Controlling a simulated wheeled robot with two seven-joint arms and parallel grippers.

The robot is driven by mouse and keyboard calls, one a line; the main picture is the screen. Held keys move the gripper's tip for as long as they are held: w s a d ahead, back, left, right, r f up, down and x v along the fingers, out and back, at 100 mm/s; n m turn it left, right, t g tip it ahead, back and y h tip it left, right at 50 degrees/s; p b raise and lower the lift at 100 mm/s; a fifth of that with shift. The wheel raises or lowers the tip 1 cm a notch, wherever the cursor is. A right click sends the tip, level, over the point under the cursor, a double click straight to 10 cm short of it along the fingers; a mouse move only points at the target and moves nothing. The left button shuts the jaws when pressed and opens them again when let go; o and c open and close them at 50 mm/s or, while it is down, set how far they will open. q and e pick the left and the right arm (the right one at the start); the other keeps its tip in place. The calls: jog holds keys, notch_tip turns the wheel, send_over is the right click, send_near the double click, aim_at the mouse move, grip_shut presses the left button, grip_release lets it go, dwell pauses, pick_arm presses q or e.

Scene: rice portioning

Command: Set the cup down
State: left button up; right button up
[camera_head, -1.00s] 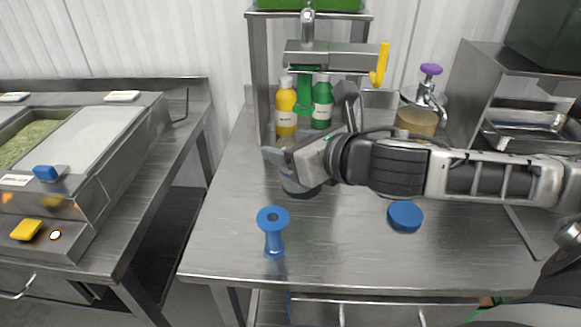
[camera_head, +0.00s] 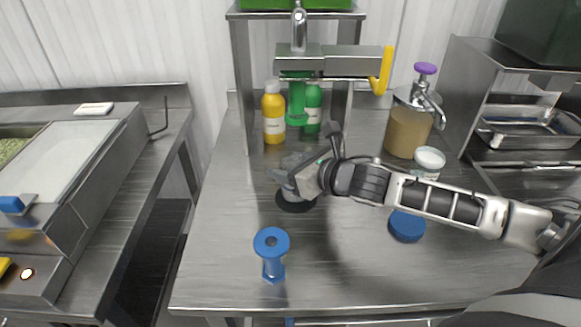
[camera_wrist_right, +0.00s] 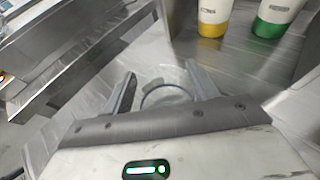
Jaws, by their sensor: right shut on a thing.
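The gripper hides much of the cup. A dark round patch shows right below the cup; I cannot tell whether it is a pad or shadow, or whether the cup touches the table. In the right wrist view, the cup's round rim (camera_wrist_right: 166,94) shows between the two fingers (camera_wrist_right: 160,88). My left gripper is not in view.
A blue spool-shaped tool (camera_head: 272,254) stands near the table's front. A blue round lid (camera_head: 407,225) and a white-lidded jar (camera_head: 429,162) are at right. Yellow (camera_head: 273,115) and green (camera_head: 312,108) bottles and a pump jar (camera_head: 408,130) stand behind.

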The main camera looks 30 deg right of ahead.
jog(key=shift+f+b, duration=0.3)
jog(key=shift+f, duration=0.25)
jog(key=shift+r, duration=0.1)
jog(key=shift+s, duration=0.1)
jog(key=o, duration=1)
jog(key=shift+o, duration=0.2)
